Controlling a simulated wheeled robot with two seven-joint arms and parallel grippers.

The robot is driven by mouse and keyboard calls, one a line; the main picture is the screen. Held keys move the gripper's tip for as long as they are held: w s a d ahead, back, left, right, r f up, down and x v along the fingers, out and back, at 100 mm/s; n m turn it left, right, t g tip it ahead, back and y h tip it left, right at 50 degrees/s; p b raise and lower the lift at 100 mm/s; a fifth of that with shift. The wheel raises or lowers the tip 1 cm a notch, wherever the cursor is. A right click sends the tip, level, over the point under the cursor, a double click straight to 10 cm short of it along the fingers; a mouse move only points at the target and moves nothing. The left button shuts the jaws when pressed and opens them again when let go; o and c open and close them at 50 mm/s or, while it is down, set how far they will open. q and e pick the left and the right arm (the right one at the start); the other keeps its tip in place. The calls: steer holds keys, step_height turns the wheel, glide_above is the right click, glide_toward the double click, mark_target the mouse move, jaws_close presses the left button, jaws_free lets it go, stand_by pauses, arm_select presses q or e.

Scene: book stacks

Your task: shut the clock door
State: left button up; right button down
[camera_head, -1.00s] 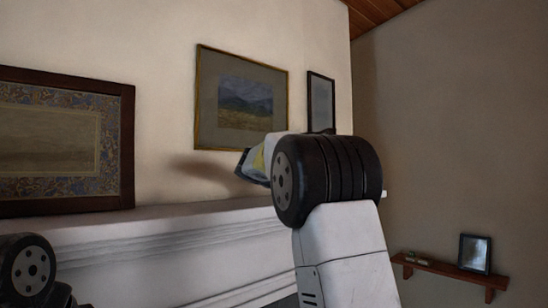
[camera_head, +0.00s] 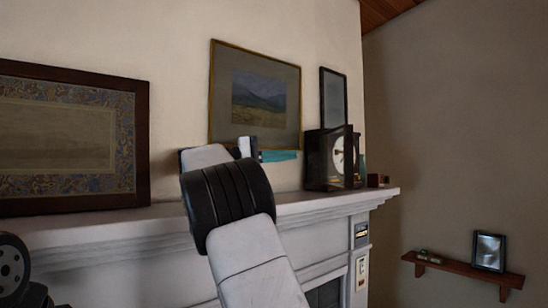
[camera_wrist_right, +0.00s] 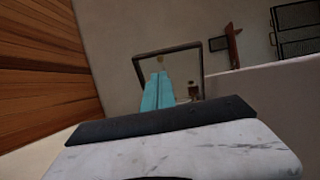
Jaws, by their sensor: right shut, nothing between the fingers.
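The clock (camera_head: 316,160) is a dark case with a pale round face, standing upright near the right end of the mantel. Its dark-framed door (camera_head: 356,152) appears to stand out at the right of the case; its exact angle is unclear. The wrist view shows a thin dark see-through frame (camera_wrist_right: 201,68), seemingly part of the clock. My right gripper (camera_head: 296,155) has teal fingers, shut and empty, just left of the case in the head view. The fingers (camera_wrist_right: 160,75) overlap the frame in the wrist view; I cannot tell whether they touch it. My left gripper is out of view.
The white mantel (camera_head: 300,200) runs below the clock. A small brown box (camera_head: 377,180) and a bluish vase (camera_head: 362,168) stand right of it. Framed pictures (camera_head: 255,95) hang behind. A wall shelf (camera_head: 465,276) is far right.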

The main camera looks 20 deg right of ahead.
steer(key=d, duration=1.1)
steer(key=shift+s+d+r, duration=0.25)
steer(key=shift+s+r, duration=0.05)
steer(key=shift+r, duration=0.1)
